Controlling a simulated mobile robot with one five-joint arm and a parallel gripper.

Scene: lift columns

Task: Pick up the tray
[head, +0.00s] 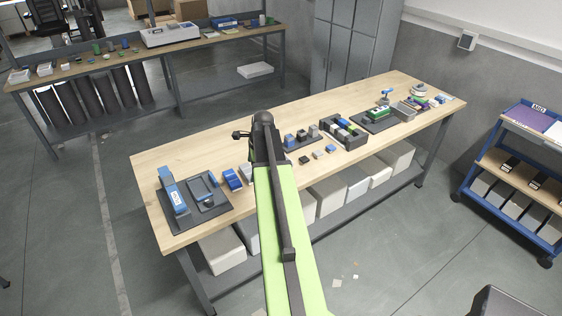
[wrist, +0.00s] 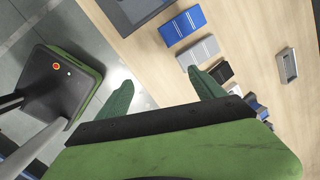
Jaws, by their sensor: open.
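Several tray-like things lie on the long wooden table, and I cannot tell which one the task means. In the head view, a dark flat tray (head: 183,226) with blue-and-grey devices lies at the left end. A dark compartmented tray (head: 343,146) with blocks is right of the middle, and a dark tray (head: 371,127) with a green part is farther right. The corner of a dark tray (wrist: 128,22) shows at the top of the wrist view. My gripper (wrist: 164,86) is open and empty, its green fingers apart near the table's front edge. My arm hides the table's middle.
A blue block (wrist: 182,26), a grey block (wrist: 197,50) and a black piece (wrist: 223,72) lie beyond my fingers. A small silver object (wrist: 287,66) lies deeper on the table. White bins (head: 328,193) fill the lower shelf. A blue cart (head: 520,170) stands right.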

